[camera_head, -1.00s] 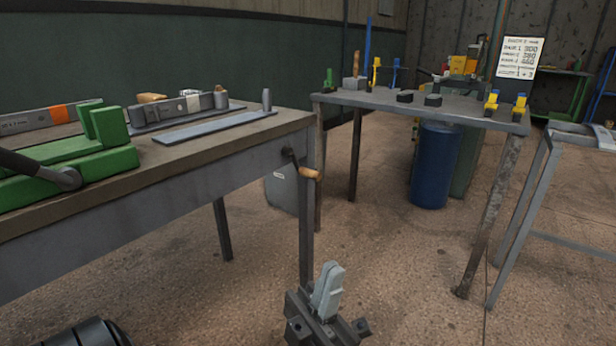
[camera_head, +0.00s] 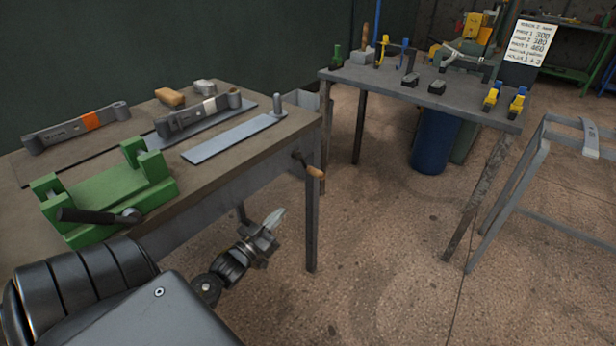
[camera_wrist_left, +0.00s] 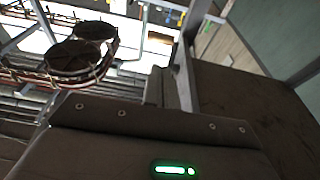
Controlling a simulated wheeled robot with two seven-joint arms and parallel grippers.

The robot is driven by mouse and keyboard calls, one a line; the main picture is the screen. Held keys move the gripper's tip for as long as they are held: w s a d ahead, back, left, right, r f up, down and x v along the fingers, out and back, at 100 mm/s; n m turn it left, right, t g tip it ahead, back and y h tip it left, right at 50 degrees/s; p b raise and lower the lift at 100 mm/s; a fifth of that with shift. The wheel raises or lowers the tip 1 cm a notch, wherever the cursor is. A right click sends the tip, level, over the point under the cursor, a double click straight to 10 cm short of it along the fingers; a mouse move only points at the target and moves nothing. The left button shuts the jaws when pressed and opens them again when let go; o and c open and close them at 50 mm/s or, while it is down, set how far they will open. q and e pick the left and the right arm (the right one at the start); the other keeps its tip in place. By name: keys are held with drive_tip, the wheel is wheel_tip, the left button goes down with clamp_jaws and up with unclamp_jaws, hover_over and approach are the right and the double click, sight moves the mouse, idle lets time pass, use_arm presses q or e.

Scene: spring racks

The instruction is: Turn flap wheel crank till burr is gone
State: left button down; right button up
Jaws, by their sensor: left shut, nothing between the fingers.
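A crank with a wooden grip (camera_head: 308,166) sticks out from the right end of the near workbench. A green vise-like fixture (camera_head: 110,195) with a black-handled lever (camera_head: 98,216) stands on the bench's near left part. I cannot make out a flap wheel or a burr for certain. My left gripper (camera_head: 274,219) is shut and empty, beside the bench's front side, below and left of the wooden grip and apart from it. The left wrist view shows neither the crank nor the fingers clearly. My right gripper is not in view.
The near workbench (camera_head: 240,160) carries two grey spring-like bars, flat metal strips and a peg (camera_head: 278,104). A second table (camera_head: 450,98) with clamps and small blocks stands behind, a blue barrel (camera_head: 432,140) beneath it. A grey metal frame (camera_head: 545,175) stands right. Open floor lies between.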

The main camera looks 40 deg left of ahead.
use_arm(q)
drive_tip(key=x, duration=1.4)
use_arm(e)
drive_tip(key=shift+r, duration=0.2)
use_arm(q)
drive_tip(key=shift+d, duration=0.1)
drive_tip(key=shift+b, duration=0.35)
